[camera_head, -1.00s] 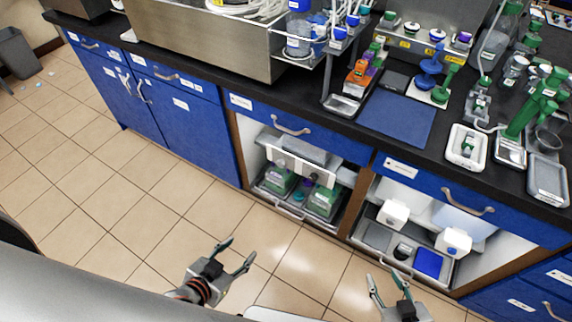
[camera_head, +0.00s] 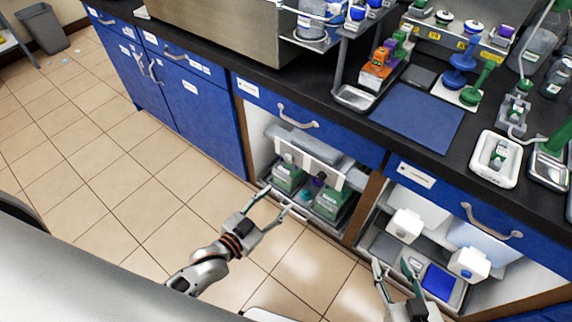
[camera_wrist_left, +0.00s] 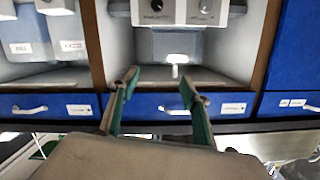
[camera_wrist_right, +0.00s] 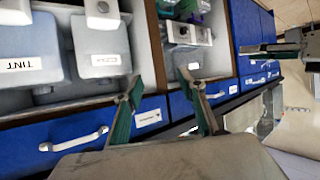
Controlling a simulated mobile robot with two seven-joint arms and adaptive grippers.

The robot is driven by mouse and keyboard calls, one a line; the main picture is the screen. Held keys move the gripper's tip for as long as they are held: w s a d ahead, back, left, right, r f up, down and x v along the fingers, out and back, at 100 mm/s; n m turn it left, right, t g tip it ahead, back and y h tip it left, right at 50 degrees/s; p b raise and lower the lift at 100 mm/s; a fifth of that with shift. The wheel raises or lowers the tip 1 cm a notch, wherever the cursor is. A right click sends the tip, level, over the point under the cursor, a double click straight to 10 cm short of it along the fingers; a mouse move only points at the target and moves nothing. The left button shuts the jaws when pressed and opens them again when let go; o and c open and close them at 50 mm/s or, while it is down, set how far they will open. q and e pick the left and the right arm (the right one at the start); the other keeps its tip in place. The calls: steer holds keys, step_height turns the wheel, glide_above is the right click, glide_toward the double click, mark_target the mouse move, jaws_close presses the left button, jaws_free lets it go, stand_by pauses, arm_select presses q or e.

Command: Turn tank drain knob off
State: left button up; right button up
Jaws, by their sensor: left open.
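A white control panel (camera_head: 308,158) with knobs hangs in the open middle cabinet. The left wrist view shows a black knob (camera_wrist_left: 157,5) and a grey knob (camera_wrist_left: 205,6) at its top edge, partly cut off. Their labels are too small to read, so I cannot tell which is the drain knob. My left gripper (camera_head: 276,198) is open and empty, in front of the cabinet and apart from the panel; its fingers also show in the left wrist view (camera_wrist_left: 160,75). My right gripper (camera_head: 392,264) is open and empty before the right cabinet.
Green-labelled bottles (camera_head: 288,176) stand under the panel. White containers (camera_head: 404,226) and a blue-topped tray (camera_head: 440,282) are in the right cabinet. A wooden divider (camera_head: 367,205) separates the cabinets.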

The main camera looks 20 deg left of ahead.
arm_select(q)
steer(key=w+a+f+b, duration=0.2)
steer(key=w+f+b, duration=0.3)
steer(key=w+f, duration=0.35)
steer(key=t+h+b, duration=0.1)
steer(key=t+b, duration=0.1)
steer(key=b, duration=0.6)
glide_toward(287, 160)
steer(key=x, duration=0.2)
steer(key=b+x, duration=0.1)
steer(key=x, duration=0.4)
steer(key=shift+w+f+b, duration=0.2)
steer(key=shift+f+b, duration=0.15)
steer(key=shift+b, duration=0.05)
steer(key=shift+w+d+r, duration=0.15)
steer(key=shift+w+d, duration=0.05)
steer(key=shift+w, duration=0.4)
arm_select(e)
steer(key=a+f+m+y, duration=0.1)
steer(key=a+f+m, duration=0.1)
steer(key=a+f, duration=0.3)
steer(key=shift+s+f+y, duration=0.3)
steer(key=shift+s+f, duration=0.15)
steer(key=shift+f, duration=0.15)
arm_select(q)
steer(key=c, duration=1.1)
